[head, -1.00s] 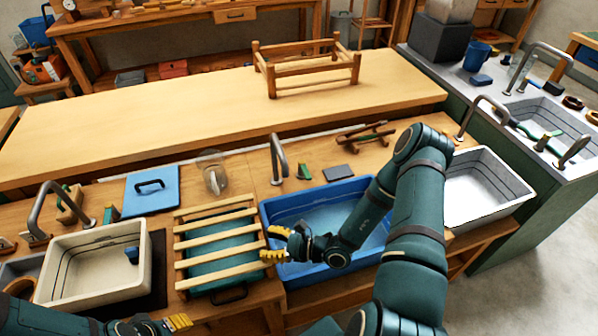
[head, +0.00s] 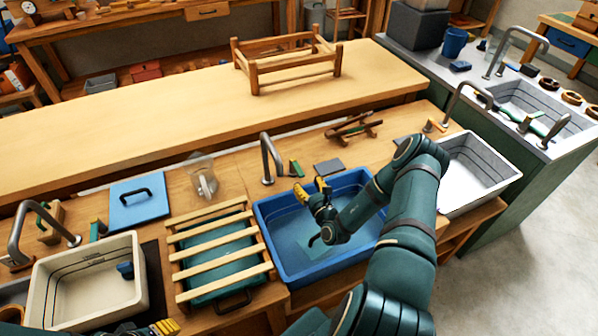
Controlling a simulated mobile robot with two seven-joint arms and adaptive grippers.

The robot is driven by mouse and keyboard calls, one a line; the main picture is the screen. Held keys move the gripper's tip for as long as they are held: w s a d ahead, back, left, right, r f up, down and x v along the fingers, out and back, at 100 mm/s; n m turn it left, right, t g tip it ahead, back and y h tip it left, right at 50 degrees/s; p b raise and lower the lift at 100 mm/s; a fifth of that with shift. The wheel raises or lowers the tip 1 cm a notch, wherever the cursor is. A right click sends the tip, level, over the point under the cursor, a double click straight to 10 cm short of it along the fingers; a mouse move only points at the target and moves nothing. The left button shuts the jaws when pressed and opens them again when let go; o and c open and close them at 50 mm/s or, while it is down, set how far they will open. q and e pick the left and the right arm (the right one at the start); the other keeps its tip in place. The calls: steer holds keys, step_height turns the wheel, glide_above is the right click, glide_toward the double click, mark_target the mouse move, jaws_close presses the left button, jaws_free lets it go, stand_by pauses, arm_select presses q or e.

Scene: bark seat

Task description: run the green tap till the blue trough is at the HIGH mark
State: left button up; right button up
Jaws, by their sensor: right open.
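The blue trough (head: 264,232) sits in the counter near the middle, with some water (head: 312,246) low inside it. I cannot make out a HIGH mark on its wall. A grey curved tap (head: 267,150) stands behind its left back corner, with a small green lever (head: 296,169) just right of the tap's base. No stream shows from the spout. My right gripper (head: 311,188) is open and empty above the back part of the trough, a little in front of the green lever and apart from it. My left gripper (head: 165,327) shows only partly at the bottom edge.
A slatted wooden rack (head: 210,238) over a teal basin stands left of the trough. A beige trough (head: 138,262) is at far left, a white trough (head: 492,170) at right. A blue lidded board (head: 138,198) and a clear jar (head: 203,178) lie behind.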

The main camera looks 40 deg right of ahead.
mark_target(300, 171)
steer(key=x, duration=0.7)
steer(key=shift+s, duration=0.1)
jaws_close()
